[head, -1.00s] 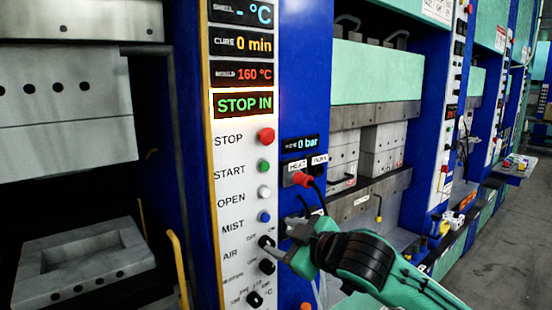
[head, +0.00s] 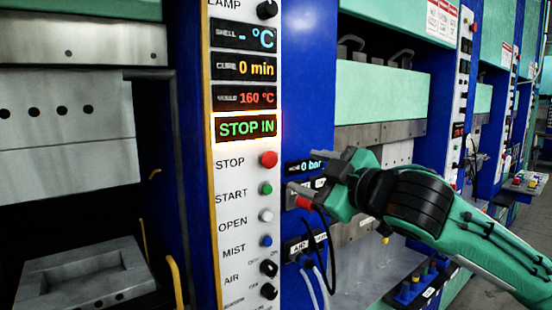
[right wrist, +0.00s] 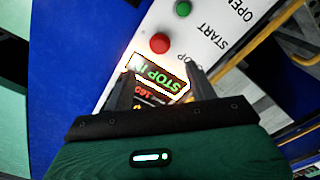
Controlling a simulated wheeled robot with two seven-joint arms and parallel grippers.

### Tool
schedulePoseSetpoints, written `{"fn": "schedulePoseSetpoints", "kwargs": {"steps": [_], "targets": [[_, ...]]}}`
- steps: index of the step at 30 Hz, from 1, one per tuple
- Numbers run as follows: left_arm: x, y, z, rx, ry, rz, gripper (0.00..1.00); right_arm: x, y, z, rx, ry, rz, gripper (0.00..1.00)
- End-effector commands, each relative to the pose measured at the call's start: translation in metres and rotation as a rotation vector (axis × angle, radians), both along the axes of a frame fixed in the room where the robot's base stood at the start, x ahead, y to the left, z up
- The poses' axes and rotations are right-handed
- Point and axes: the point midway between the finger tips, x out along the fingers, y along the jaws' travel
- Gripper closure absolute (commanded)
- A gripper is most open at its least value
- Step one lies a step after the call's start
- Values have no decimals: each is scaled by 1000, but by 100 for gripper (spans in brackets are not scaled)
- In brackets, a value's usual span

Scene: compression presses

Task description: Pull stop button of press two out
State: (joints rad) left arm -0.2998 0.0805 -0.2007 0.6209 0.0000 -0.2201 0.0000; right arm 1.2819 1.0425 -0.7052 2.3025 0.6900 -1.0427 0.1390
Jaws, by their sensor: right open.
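The red stop button (head: 268,159) sits at the top of the button column on the white control panel (head: 228,205), beside the label STOP. A lit display (head: 246,127) above it reads STOP IN in green. My right gripper (head: 312,190) is to the right of the panel, its fingers apart and pointing left toward the buttons, with nothing between them. In the right wrist view the red button (right wrist: 160,43) lies beyond the fingertips, apart from them. My left gripper is out of view.
Below the stop button are the green start button (head: 265,188), a white one, a blue one and black knobs.

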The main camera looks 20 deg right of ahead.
Motion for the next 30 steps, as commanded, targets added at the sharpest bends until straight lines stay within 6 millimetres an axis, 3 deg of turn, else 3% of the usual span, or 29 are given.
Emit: {"fn": "schedulePoseSetpoints", "kwargs": {"steps": [9, 15, 28, 30], "targets": [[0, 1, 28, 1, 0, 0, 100, 65, 24, 4, 2, 3, -1, 43], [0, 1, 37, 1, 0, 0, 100, 91, 33, 3, 2, 1, -1, 43], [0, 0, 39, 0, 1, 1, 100, 101, 36, 0, 0, 0, -1, 43], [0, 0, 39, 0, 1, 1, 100, 101, 36, 0, 0, 0, -1, 55]]}}
